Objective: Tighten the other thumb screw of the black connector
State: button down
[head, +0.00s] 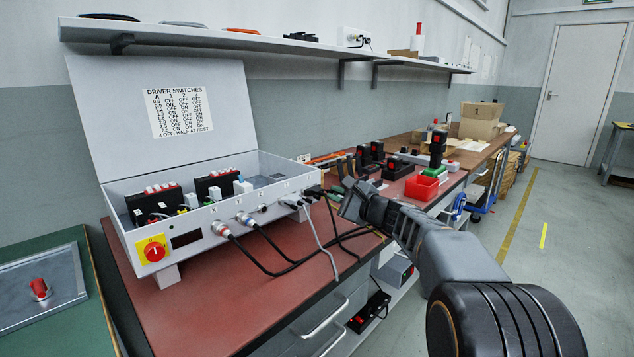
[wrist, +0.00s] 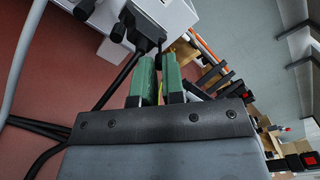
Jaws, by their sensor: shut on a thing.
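The black connector (head: 313,190) is plugged into the right end of the front of the grey control box (head: 200,213). In the wrist view the connector (wrist: 148,32) is ahead of my gripper, with its black cable running down to the left. My gripper (wrist: 160,66) has two green fingers, close together at the connector's right side. They are shut on a small dark thumb screw (wrist: 159,57), which is mostly hidden between the fingertips. The head view shows my gripper (head: 335,194) at the connector's right side.
Grey and black cables (head: 290,262) hang from the box front onto the red bench top (head: 215,310), left of my gripper. The box lid (head: 165,120) stands open. A red bin (head: 421,187) and black-and-red devices stand farther right. A shelf (head: 250,40) runs above.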

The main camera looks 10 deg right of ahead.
jog(key=m+p, duration=0.4)
jog(key=m, duration=0.1)
jog(key=shift+r+m, duration=0.15)
jog(key=shift+m, duration=0.15)
jog(key=m+p, duration=0.9)
jog(key=p, duration=0.2)
jog(key=shift+m+p, duration=0.4)
jog(key=m+p, duration=1)
jog(key=p, duration=0.2)
